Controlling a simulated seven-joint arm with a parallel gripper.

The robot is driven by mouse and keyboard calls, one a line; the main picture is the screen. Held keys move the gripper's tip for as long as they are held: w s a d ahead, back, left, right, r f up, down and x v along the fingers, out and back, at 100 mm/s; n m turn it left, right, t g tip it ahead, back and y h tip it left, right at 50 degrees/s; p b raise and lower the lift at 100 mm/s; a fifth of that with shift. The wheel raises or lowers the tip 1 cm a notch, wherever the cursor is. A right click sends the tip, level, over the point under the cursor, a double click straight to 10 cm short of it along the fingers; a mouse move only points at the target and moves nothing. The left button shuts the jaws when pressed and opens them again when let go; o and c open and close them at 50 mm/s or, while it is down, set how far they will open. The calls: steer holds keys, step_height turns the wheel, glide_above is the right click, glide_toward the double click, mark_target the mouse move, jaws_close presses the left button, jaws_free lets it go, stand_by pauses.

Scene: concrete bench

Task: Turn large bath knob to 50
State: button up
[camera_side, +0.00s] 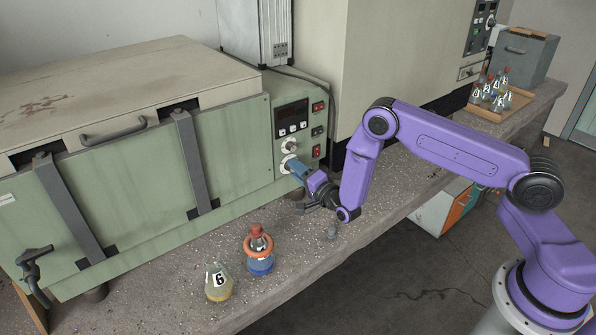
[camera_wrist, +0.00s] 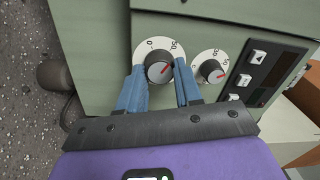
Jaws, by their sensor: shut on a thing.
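The large bath knob (camera_wrist: 157,72) is dark with a grey face and a red pointer line, on a white dial with numbers that include 0 and 50. The red line points up and right in the wrist view; its exact reading is too small to tell. My gripper (camera_wrist: 160,76) is shut on this knob, one blue finger on each side. In the side view my gripper (camera_side: 292,167) reaches the lower dial (camera_side: 285,165) on the green bath's control panel, and its fingers hide much of the knob.
A smaller knob (camera_wrist: 211,70) with its own dial sits close beside the right finger; it is above in the side view (camera_side: 291,146). Red switches (camera_side: 317,107) are nearby. Flasks (camera_side: 219,282) and (camera_side: 259,252) stand on the bench in front.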

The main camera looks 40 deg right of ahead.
steer(key=o, duration=1)
steer(key=shift+o, duration=0.2)
steer(key=shift+s, duration=0.1)
steer(key=s, duration=1.7)
steer(key=shift+d+f, duration=0.2)
steer(key=shift+f, duration=0.1)
